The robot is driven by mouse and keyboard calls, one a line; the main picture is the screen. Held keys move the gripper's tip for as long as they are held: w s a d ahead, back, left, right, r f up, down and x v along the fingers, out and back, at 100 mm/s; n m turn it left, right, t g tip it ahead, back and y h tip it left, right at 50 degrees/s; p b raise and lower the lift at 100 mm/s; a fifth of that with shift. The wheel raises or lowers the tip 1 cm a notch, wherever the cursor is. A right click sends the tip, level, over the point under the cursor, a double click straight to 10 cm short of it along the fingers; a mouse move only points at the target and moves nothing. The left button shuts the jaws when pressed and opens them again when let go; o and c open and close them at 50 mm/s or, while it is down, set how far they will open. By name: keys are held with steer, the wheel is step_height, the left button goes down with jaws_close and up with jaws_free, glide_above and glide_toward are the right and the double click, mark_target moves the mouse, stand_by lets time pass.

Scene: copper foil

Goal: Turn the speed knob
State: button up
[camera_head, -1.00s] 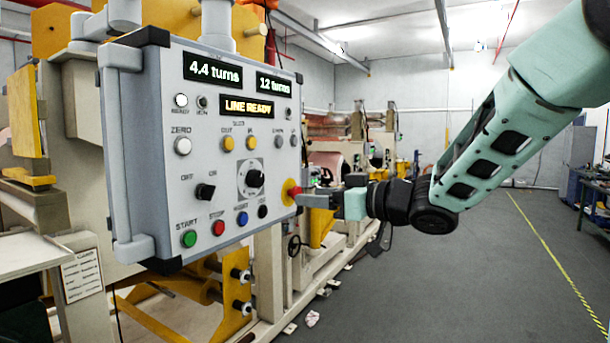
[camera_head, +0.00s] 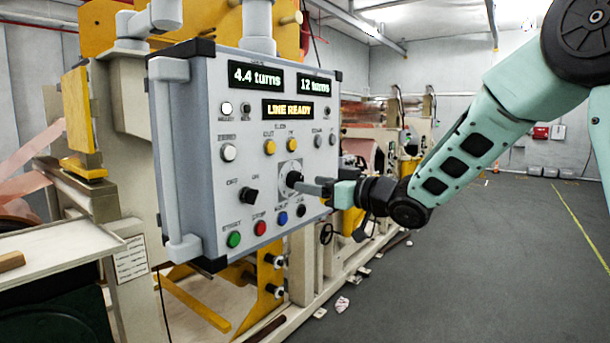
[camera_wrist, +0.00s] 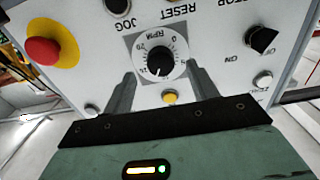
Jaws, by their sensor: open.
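The speed knob is a black round knob (camera_head: 293,179) on a white dial plate, low on the right part of the grey control panel (camera_head: 205,130). In the wrist view the knob (camera_wrist: 158,63) shows a white pointer mark and a printed RPM scale. My gripper (camera_head: 303,187) is right at the knob in the head view, its fingers covering part of the dial. In the wrist view my gripper (camera_wrist: 160,80) is open, with one finger on each side below the knob. The knob appears centred between the fingers; I cannot tell whether they touch it.
A red emergency-stop button (camera_wrist: 45,50) on a yellow base sticks out beside the dial. A black selector switch (camera_head: 249,196) sits left of the knob; green (camera_head: 233,239), red (camera_head: 260,228) and blue (camera_head: 283,218) buttons lie below. The display reads LINE READY (camera_head: 288,109).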

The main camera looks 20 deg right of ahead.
mark_target(296, 180)
steer(key=p+x, duration=0.1)
steer(key=x, duration=0.2)
steer(key=shift+w+a, duration=0.1)
steer(key=shift+w, duration=0.05)
steer(key=c, duration=1)
steer(key=shift+f+n+b, duration=0.15)
steer(key=shift+n+b, duration=0.15)
steer(key=shift+b, duration=0.35)
